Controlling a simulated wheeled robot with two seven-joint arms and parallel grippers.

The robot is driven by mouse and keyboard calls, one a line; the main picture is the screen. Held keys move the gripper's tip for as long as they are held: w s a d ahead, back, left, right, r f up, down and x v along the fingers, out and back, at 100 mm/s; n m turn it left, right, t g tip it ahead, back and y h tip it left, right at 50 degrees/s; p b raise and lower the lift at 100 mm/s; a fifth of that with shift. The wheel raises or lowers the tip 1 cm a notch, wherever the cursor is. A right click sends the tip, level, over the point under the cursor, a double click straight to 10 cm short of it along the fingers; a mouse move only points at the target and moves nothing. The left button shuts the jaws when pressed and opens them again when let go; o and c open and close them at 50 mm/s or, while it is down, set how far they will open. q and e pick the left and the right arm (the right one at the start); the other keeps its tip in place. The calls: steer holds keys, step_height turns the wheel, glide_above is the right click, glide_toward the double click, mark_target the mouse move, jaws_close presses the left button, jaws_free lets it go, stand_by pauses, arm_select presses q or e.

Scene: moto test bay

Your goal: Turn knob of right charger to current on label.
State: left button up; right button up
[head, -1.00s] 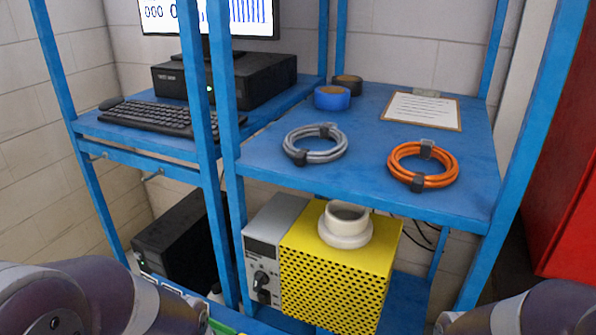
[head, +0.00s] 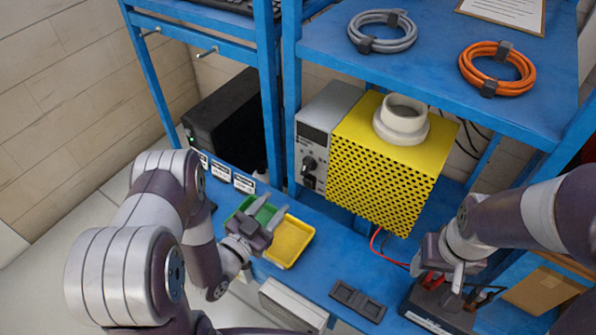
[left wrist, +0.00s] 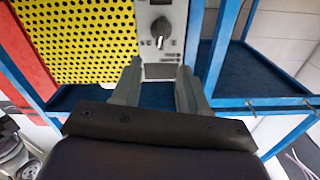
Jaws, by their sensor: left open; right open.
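A grey unit (head: 325,120) with a dark display and a black knob (head: 309,165) stands on the lower shelf, against a yellow perforated box (head: 385,160). The knob (left wrist: 160,28) also shows in the left wrist view, beyond and between the fingertips and not touched. My left gripper (head: 265,210) is open and empty, in front of and below the knob, above the bins. My right gripper (head: 457,282) is open near a dark box (head: 435,305) at lower right. White labels (head: 243,183) line the shelf edge; their print is too small to read.
A green bin (head: 245,207) and a yellow bin (head: 289,243) lie beneath my left gripper. A blue post (head: 270,100) stands left of the grey unit. A white ring-shaped part (head: 401,122) sits on the yellow box. A red cable (head: 385,250) runs across the shelf.

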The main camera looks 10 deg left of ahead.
mark_target(304, 170)
arm_select(q)
steer(key=p+x, duration=0.2)
steer(key=x, duration=0.9)
steer(key=shift+w+r, duration=0.1)
steer(key=shift+w+d, duration=0.15)
steer(key=shift+w, duration=0.35)
jaws_close()
